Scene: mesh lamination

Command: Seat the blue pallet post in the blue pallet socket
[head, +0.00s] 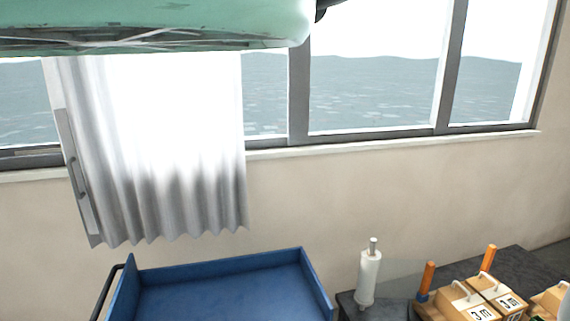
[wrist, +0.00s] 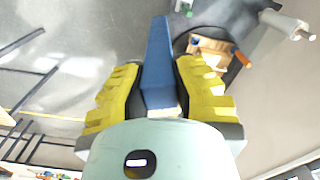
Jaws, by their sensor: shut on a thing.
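My gripper (wrist: 158,88) shows in the wrist view with its two yellow-padded fingers on either side of a long blue post (wrist: 157,55). The fingers are shut on the post, which extends away from the gripper toward the top of the picture. The post's far end looks free in the air. I cannot make out the blue pallet socket for certain in either view. The gripper and post are not in the head view.
A blue-walled cart or tray (head: 225,268) stands below the curtain (head: 160,150). To its right, a white roll (head: 369,275), orange posts (head: 426,277) and labelled cardboard boxes (head: 460,302) stand on a dark table. The roll (wrist: 287,25) also shows in the wrist view.

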